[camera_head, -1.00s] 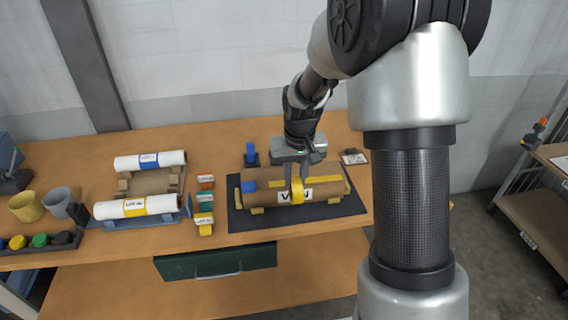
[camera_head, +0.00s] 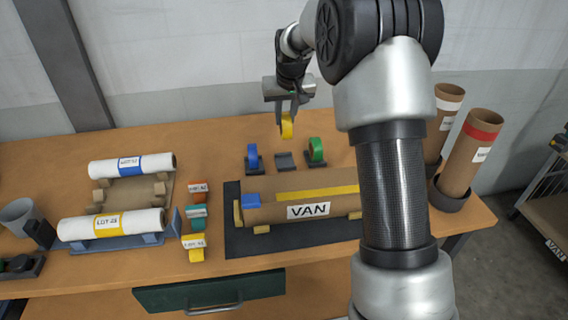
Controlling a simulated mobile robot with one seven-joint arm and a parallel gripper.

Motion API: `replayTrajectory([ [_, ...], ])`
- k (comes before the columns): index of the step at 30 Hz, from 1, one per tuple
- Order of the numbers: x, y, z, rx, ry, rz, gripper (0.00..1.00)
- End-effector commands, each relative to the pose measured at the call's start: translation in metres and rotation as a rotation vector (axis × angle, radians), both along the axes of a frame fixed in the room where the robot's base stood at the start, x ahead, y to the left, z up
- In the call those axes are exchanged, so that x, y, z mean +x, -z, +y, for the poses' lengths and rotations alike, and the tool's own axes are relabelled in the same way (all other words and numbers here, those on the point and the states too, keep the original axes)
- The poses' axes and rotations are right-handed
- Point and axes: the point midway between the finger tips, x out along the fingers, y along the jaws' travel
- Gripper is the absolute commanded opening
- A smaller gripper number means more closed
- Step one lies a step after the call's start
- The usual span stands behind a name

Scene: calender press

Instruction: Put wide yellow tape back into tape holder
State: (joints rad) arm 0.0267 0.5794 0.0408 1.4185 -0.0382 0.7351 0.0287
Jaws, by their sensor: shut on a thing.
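My gripper (camera_head: 287,112) is shut on the wide yellow tape (camera_head: 287,126), a yellow roll held upright above the back of the bench. The tape holder (camera_head: 286,161) is a dark, empty cradle on the bench, just below and in front of the held tape. The tape is apart from it, in the air. A blue tape (camera_head: 252,154) sits in a holder to the left and a green tape (camera_head: 316,150) in a holder to the right. The brown tube labelled VAN (camera_head: 300,206) lies on a dark mat (camera_head: 240,247) in front, with a yellow strip along it.
White rolls labelled LOT (camera_head: 110,225) lie on racks at the left. Small labelled blocks (camera_head: 196,246) stand between them and the mat. Upright brown tubes (camera_head: 470,155) stand at the right end. My arm hides part of the bench's right side.

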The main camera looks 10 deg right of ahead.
Motion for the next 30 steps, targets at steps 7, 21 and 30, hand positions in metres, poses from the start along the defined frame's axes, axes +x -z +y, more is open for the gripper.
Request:
replayTrajectory([
  [7,-0.001,0.041,0.000,0.000,0.000,0.002,0.04],
  [21,-0.001,0.096,0.000,0.000,0.000,0.001,0.04],
  [30,0.000,0.098,0.000,0.000,0.000,0.001,0.04],
])
